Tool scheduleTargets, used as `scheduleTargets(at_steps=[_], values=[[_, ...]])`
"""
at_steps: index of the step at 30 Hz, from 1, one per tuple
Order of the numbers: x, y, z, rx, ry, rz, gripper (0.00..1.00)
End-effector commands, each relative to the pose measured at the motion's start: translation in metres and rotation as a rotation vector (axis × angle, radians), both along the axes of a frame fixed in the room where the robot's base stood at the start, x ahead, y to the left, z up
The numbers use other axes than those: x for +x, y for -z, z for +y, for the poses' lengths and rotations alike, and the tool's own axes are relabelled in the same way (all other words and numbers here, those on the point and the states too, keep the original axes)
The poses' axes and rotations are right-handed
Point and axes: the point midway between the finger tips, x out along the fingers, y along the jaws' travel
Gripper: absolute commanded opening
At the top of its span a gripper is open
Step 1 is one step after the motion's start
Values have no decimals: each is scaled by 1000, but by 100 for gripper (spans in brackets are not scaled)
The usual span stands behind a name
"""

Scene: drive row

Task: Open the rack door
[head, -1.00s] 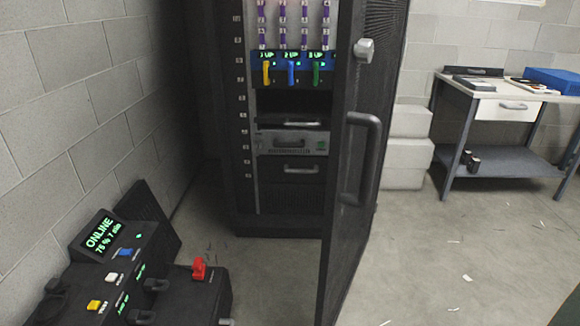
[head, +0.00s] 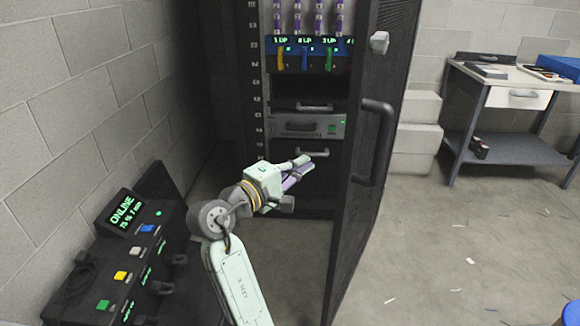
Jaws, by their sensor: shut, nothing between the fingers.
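The rack door (head: 352,240) is a dark mesh panel. It stands swung out toward me on the right side of the rack, and part of the rack's inside shows to its left. Its black bar handle (head: 384,143) and a light grey latch knob (head: 379,42) are on the door's face. My gripper (head: 306,166) is shut and empty. It is in front of the rack's lower opening, to the left of the door edge and apart from the handle.
The rack (head: 298,192) holds units with yellow, blue and green levers. A black console (head: 110,262) with an ONLINE screen stands by the left wall. White boxes (head: 415,140) and a workbench (head: 505,148) are at the right. The right floor is mostly clear, with paper scraps.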

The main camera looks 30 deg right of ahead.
Motion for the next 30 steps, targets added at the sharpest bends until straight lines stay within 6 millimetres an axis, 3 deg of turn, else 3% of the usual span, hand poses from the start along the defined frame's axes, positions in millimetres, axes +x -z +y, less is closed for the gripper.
scheduleTargets(at_steps=[6,9,16,30], values=[[15,-3,-45,0,3,-1,0],[0,-2,-53,2,1,-2,0],[-17,-1,-63,0,-2,-3,0],[-21,0,-65,1,-3,-3,0]])
